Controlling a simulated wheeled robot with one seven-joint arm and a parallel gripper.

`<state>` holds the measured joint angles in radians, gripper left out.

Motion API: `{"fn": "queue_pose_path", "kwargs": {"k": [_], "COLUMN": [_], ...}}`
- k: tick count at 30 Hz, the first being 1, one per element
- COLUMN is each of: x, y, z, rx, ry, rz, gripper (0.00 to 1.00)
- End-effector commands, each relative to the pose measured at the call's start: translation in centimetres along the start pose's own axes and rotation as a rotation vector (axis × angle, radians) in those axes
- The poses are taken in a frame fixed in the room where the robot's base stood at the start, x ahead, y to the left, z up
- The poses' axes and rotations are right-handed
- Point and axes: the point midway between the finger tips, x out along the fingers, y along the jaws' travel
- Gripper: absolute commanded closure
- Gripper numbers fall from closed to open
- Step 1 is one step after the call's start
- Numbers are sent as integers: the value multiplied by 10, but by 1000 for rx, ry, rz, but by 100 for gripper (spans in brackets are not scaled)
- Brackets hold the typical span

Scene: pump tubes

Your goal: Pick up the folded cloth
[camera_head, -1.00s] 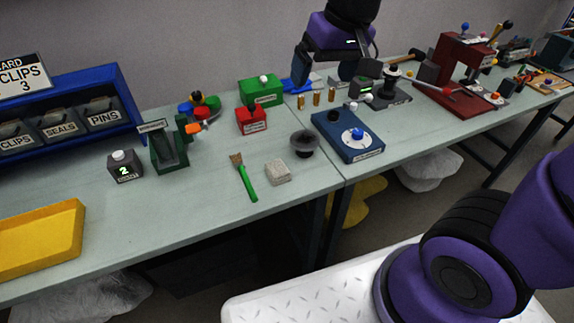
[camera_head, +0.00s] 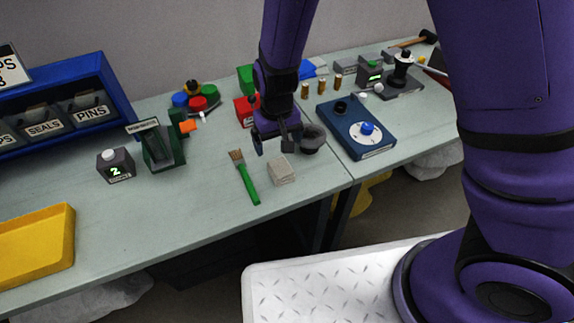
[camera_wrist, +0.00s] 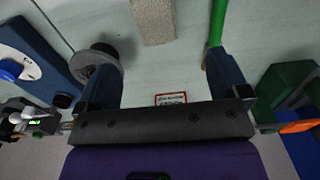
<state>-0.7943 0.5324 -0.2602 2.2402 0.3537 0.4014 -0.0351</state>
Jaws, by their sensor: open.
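The folded cloth (camera_head: 281,170) is a small light grey, speckled block lying flat on the bench. In the wrist view the cloth (camera_wrist: 154,20) shows at the top edge, partly cut off, beyond my fingertips and between their lines. My gripper (camera_head: 275,145) hangs above the bench just behind the cloth and apart from it. In the wrist view my gripper (camera_wrist: 163,85) is open, its two dark fingers wide apart with nothing between them.
A green-handled brush (camera_head: 247,181) lies just left of the cloth. A red block (camera_head: 245,110) is behind my gripper. The bench front is clear.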

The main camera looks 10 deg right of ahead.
Motion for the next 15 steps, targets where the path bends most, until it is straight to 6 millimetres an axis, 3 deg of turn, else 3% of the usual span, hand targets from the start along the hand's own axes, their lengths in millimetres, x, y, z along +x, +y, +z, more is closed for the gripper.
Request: {"fn": "queue_pose_path", "kwargs": {"k": [15], "x": [59], "y": [-1], "z": [1], "rx": [-2], "ry": [-5], "rz": [7], "gripper": [6]}}
